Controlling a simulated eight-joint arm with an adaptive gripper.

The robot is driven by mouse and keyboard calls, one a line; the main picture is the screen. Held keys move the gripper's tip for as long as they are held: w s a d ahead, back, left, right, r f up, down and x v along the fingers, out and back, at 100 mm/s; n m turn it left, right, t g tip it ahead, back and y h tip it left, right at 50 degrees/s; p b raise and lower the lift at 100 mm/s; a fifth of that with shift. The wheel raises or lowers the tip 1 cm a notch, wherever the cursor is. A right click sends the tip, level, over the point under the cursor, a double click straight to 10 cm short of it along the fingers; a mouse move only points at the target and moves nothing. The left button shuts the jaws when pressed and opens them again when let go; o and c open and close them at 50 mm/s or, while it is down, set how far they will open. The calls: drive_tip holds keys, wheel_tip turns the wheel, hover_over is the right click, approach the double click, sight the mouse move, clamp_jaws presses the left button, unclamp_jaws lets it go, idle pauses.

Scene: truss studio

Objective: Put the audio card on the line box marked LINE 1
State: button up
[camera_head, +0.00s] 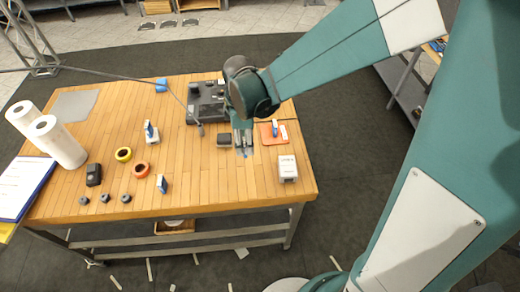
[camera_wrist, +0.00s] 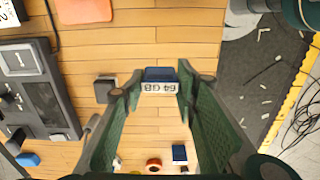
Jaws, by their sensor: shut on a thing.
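My gripper (camera_head: 243,150) is over the front middle of the wooden table, pointing down. In the wrist view its green fingers (camera_wrist: 158,85) are shut on a blue-and-white card marked 64 GB (camera_wrist: 158,87), which reads upside down. A bit of its blue shows under the fingers in the head view. I cannot tell its height above the table or whether it is the audio card. No LINE 1 marking is readable. A white box (camera_head: 287,168) with unclear print stands to the right, and a small dark box (camera_head: 223,140) sits just left of my gripper.
A black panel device (camera_head: 206,101) is behind my gripper. An orange mat (camera_head: 265,140) with a blue-and-white item (camera_head: 275,129) is to the right. Bare wood lies in front.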

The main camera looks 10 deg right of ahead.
wheel_tip(320, 180, up, 5)
hover_over(288, 166)
drive_tip(key=shift+w+r, duration=0.1)
idle(0.5)
drive_tip(key=shift+f, duration=2.95)
drive_tip(key=shift+f, duration=2.05)
drive_tip(key=shift+f+b, duration=0.2)
drive_tip(key=shift+b, duration=0.2)
drive_tip(key=o, duration=0.8)
drive_tip(key=shift+r, duration=0.25)
